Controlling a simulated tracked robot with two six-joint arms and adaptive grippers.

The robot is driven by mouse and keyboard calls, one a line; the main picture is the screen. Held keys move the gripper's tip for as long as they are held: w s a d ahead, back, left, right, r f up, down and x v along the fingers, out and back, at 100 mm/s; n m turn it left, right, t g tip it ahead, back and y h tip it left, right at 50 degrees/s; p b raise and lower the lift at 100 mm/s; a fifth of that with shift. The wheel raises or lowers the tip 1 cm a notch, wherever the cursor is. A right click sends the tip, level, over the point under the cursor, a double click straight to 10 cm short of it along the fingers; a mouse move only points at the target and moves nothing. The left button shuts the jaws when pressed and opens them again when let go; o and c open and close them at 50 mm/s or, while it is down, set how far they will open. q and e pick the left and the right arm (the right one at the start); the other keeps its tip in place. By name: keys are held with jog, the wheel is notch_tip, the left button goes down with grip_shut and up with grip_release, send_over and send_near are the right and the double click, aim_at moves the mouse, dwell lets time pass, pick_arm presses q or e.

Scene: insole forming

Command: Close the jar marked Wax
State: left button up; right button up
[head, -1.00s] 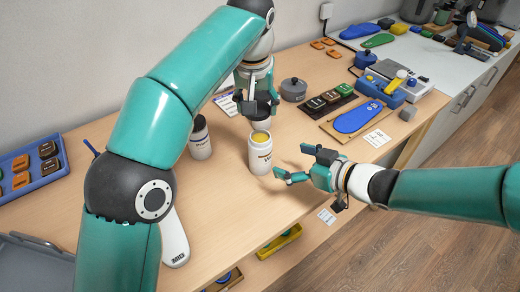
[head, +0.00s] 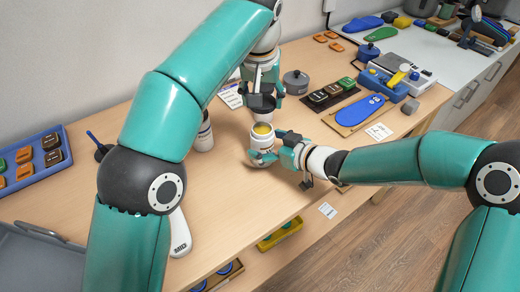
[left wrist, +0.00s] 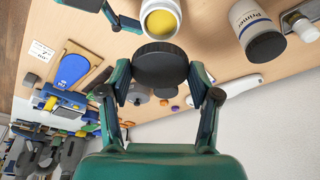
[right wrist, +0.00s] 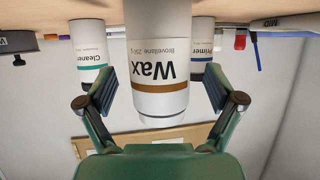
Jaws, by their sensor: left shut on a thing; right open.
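The white Wax jar (head: 262,131) stands open on the table, its yellow contents showing in the head view. Its label reads Wax in the right wrist view (right wrist: 158,68). My right gripper (head: 266,155) is open at the jar, with a finger on either side of it; in the right wrist view (right wrist: 155,92) gaps show between the pads and the jar. My left gripper (left wrist: 160,72) is shut on a round dark lid (left wrist: 160,64), which it holds above the table, just behind the open jar in the head view. The lid is apart from the jar mouth.
The Primer bottle (left wrist: 258,32) stands near the Wax jar, and the Cleaner bottle (right wrist: 90,52) is behind it in the right wrist view. A grey pot (head: 295,82) and a blue insole (head: 361,112) lie farther back. The front table is mostly clear.

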jog(key=shift+x, duration=0.9)
jog(key=shift+s, duration=0.1)
grip_shut()
pick_arm(q)
send_over(262, 134)
jog(key=shift+f, duration=2.4)
